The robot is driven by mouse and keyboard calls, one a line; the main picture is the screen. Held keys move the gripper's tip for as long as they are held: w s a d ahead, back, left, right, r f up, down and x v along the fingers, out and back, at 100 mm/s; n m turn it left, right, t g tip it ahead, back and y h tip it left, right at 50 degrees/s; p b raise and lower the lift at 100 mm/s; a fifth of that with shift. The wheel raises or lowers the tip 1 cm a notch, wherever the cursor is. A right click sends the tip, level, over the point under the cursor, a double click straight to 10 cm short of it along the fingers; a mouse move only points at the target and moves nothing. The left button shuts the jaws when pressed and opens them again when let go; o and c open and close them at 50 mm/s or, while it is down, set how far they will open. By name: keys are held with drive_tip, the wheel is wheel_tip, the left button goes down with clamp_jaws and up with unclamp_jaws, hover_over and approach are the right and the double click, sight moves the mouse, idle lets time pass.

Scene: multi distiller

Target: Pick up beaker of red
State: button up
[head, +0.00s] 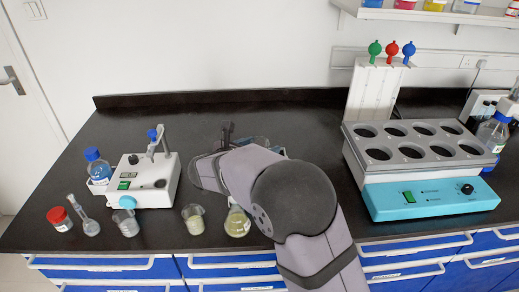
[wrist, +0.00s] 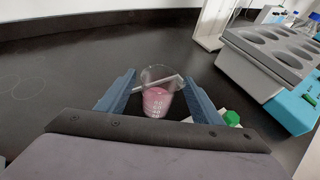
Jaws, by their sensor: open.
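A clear beaker of pinkish-red liquid (wrist: 157,100) stands upright on the dark bench in the wrist view, with printed marks on its front. A pale rod (wrist: 155,81) lies slantwise across its upper part. My gripper (wrist: 160,76) is open, with one blue-grey finger on each side of the beaker. I cannot tell whether either finger touches the glass. In the head view my arm hides the beaker.
A teal heating unit with several round wells (head: 418,196) stands to the right. A white stirrer device (head: 143,182) is at the left. A green cap (wrist: 232,118) is close to the right finger.

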sight(265, 144)
drive_tip(key=shift+p+x, duration=0.35)
drive_tip(key=shift+x, duration=1.4)
drive_tip(key=shift+a, duration=0.1)
drive_tip(key=shift+c, duration=0.3)
drive_tip(key=c, duration=1.2)
drive_tip(key=shift+r, duration=0.1)
